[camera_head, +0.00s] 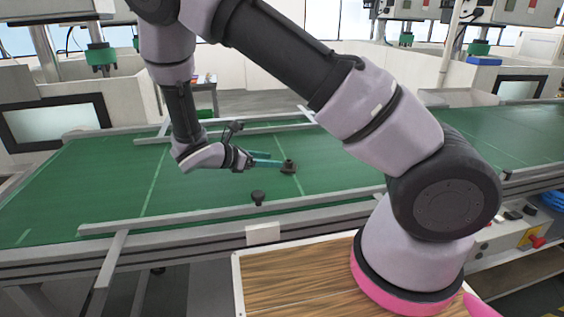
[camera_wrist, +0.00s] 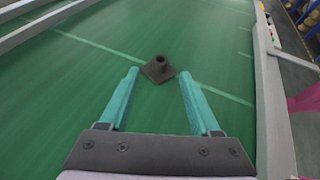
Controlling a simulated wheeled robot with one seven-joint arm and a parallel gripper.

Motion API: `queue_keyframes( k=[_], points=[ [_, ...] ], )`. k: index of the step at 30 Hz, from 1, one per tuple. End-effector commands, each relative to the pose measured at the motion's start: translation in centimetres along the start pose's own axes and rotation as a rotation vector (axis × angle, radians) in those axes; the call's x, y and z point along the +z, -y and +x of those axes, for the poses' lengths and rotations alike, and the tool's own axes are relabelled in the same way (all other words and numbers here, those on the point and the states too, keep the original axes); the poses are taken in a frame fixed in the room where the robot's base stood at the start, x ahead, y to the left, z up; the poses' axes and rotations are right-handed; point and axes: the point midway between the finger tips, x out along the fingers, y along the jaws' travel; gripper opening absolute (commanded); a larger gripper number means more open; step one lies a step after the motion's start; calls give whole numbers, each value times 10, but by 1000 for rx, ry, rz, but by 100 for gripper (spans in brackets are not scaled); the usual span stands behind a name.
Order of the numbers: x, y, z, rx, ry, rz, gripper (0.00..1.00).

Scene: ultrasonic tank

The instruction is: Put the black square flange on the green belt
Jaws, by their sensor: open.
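The black square flange (camera_head: 289,167) sits on the green belt (camera_head: 200,185), base down with its round neck upward. In the wrist view the flange (camera_wrist: 158,69) lies on the belt (camera_wrist: 60,110) between and slightly beyond the teal fingertips. My gripper (camera_head: 277,159) is open and points at the flange from the left in the head view. The fingers stand apart, one on each side of it in the wrist view (camera_wrist: 159,76), with nothing held. I cannot tell whether a fingertip touches the flange.
A small dark knob-like piece (camera_head: 258,197) is by the near metal rail (camera_head: 230,213). A far rail (camera_head: 225,133) runs along the belt's other side. A wooden-topped surface (camera_head: 300,278) is in front.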

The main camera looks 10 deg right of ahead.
Motion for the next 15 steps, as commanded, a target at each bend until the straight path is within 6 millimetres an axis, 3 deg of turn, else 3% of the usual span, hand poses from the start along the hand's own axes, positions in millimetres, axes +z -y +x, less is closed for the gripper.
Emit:
queue_keyframes(
  k=[6,15],
  points=[
    [0,0,-31,0,0,1,64],
    [8,4,-35,-31,-36,40,64]
  ],
)
